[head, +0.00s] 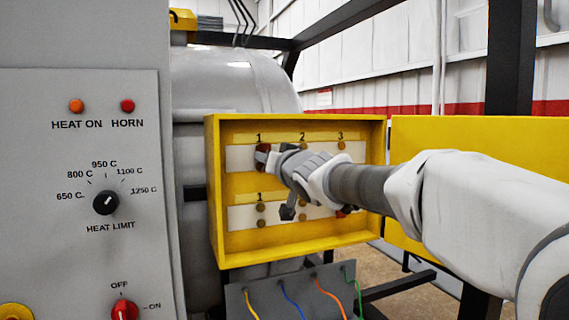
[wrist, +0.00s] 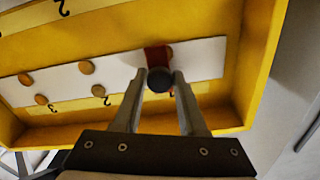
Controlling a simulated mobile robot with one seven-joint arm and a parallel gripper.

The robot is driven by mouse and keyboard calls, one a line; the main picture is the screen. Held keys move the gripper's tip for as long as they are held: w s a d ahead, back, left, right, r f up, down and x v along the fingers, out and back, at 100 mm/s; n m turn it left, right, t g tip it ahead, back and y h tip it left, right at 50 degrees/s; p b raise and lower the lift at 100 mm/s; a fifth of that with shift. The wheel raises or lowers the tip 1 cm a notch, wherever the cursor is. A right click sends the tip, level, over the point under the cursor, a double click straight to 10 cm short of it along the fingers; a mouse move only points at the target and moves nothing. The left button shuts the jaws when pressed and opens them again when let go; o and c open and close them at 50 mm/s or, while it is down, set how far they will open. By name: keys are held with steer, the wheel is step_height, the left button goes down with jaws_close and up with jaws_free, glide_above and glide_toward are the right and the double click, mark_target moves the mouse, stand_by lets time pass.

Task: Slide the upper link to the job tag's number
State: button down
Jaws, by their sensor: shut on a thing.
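The upper link (head: 262,153) is a dark red piece under the number 1 on the upper white strip (head: 237,158) in the yellow box. In the wrist view, the upper link (wrist: 156,55) has a dark round knob (wrist: 159,79) in front of it. My gripper (wrist: 159,82) is shut on that knob. In the head view my gripper (head: 272,157) reaches in from the right and covers part of the link. The studs under 2 (head: 303,146) and 3 (head: 341,146) show bare. I cannot make out a job tag.
The lower strip (head: 237,217) has its own studs and a reddish piece near its right end, partly hidden by my arm. The yellow box walls (head: 215,185) surround both strips. The open yellow door (head: 450,135) stands right. A grey control panel (head: 60,180) stands left.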

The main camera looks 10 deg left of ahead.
steer(key=shift+s+a+f, duration=0.1)
steer(key=shift+s+a, duration=0.25)
steer(key=shift+a, duration=0.2)
steer(key=c, duration=0.5)
jaws_free()
steer(key=shift+s+a, duration=0.1)
steer(key=shift+c, duration=0.2)
steer(key=p+v, duration=0.4)
steer(key=v, duration=1.3)
steer(key=shift+s+d, duration=0.1)
steer(key=shift+d, duration=0.15)
